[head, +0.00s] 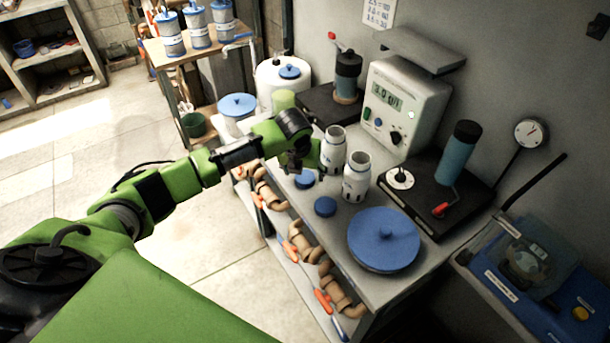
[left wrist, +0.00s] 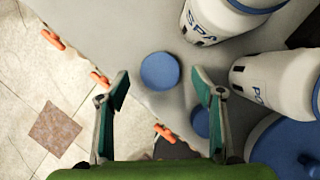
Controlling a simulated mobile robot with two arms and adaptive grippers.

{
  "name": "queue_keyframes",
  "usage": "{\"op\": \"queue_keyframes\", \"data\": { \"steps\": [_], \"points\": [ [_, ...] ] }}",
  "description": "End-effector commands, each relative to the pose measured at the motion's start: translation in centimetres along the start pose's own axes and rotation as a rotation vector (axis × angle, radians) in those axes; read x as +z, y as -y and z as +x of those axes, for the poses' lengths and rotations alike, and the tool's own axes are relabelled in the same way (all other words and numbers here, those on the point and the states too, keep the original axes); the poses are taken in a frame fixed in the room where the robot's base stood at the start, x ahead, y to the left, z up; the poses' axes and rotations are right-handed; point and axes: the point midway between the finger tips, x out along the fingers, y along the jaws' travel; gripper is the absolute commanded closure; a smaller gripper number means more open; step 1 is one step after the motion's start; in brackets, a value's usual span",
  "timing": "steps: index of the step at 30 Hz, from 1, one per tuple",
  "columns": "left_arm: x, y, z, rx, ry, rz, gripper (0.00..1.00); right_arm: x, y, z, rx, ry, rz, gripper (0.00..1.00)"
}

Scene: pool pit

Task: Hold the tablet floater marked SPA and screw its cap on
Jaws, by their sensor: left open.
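The white floater marked SPA (left wrist: 215,20) stands on the bench; in the head view it is the farther (head: 333,148) of two open-topped white floaters. A round blue cap (left wrist: 160,71) lies on the bench beside it, also in the head view (head: 305,179). My left gripper (head: 302,165) is open and empty over the bench, left of the SPA floater. In the left wrist view its fingers (left wrist: 163,88) spread to either side of the near cap, with the cap seen between and beyond their tips. My right gripper is not in view.
A second floater (head: 357,176), lettered PO (left wrist: 270,82), stands close to the SPA one. A second blue cap (head: 325,206) and a large blue lid (head: 375,250) lie nearer. Behind are a grey meter box (head: 400,108) and a black-based device (head: 440,195). Pipe fittings (head: 300,245) line the bench's front.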

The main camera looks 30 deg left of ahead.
Motion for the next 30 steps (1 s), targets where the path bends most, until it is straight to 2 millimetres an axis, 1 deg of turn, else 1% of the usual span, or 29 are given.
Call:
{"op": "queue_keyframes", "data": {
  "steps": [1,3,6,9,17,18,20,21,22,30],
  "points": [
    [0.1,0.0,0.5,0.000,-0.002,-0.002,0.39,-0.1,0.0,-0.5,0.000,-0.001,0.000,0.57],
    [0.1,0.0,1.4,-0.001,-0.001,-0.001,0.39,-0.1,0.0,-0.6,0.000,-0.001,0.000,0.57],
    [0.1,0.0,2.1,-0.001,0.000,0.000,0.39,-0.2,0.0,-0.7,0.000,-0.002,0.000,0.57],
    [0.1,0.0,2.4,-0.001,0.001,0.000,0.39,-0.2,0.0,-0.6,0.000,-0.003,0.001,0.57],
    [0.1,0.0,2.4,0.000,0.001,0.001,0.39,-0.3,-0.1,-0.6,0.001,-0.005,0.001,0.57],
    [0.1,0.0,2.4,0.000,0.001,0.000,0.42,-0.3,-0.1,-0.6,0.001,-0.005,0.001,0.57],
    [0.1,0.0,2.4,0.000,0.001,0.000,0.57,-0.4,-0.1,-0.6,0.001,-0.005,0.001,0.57],
    [0.1,0.0,2.4,0.000,0.002,0.000,0.68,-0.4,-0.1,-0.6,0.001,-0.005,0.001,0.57],
    [0.1,0.0,2.4,0.000,0.002,0.000,0.71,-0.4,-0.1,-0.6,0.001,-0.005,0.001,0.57],
    [0.1,0.0,2.4,0.000,0.002,0.000,0.71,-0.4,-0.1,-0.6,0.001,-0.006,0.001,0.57]
  ]
}}
